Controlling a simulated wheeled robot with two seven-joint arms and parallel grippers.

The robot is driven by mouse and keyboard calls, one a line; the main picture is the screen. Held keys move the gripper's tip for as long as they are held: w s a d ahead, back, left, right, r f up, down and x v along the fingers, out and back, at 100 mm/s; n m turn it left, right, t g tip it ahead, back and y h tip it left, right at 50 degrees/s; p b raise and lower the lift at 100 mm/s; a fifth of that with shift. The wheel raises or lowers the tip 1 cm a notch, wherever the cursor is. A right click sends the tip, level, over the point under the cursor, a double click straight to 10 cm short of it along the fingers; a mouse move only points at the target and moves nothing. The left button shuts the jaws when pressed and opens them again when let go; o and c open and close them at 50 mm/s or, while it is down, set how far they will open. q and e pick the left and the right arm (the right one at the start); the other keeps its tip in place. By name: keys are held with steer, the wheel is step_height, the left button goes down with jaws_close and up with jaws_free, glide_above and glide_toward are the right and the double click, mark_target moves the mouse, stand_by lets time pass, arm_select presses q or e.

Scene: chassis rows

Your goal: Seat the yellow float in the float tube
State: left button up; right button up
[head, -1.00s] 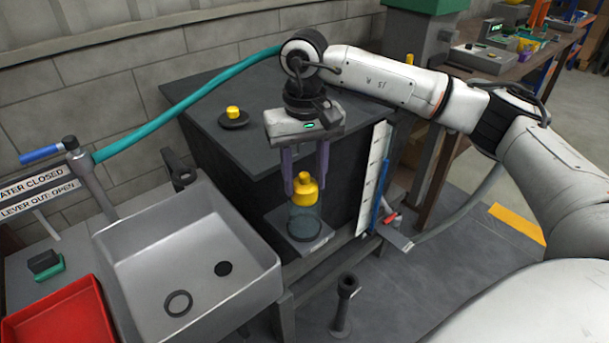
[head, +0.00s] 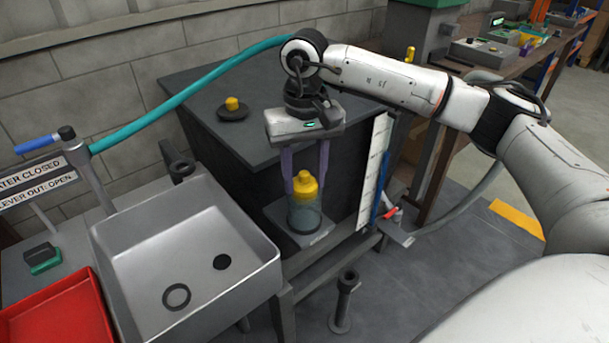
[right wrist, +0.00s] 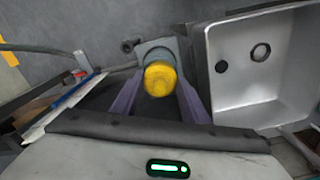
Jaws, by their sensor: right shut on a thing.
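The yellow float (head: 304,186) is upright, with its lower part inside the clear float tube (head: 304,217) and its top at the tube's mouth. The tube stands on a small grey base in front of the dark cabinet. My right gripper (head: 305,177) points down with its purple fingers on both sides of the float, shut on it. In the right wrist view the float (right wrist: 160,79) sits between the fingers and mostly covers the tube. My left gripper is not in view.
A dark disc with a yellow knob (head: 232,105) lies on the cabinet top (head: 200,90). A white gauge board (head: 374,165) is right of the tube.

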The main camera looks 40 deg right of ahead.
steer(key=shift+s+f, duration=0.15)
steer(key=shift+f, duration=0.2)
steer(key=o, duration=1.1)
steer(key=shift+a, duration=0.1)
steer(key=shift+d, duration=0.3)
steer(key=r, duration=0.7)
steer(key=a+r, duration=0.1)
steer(key=r, duration=0.3)
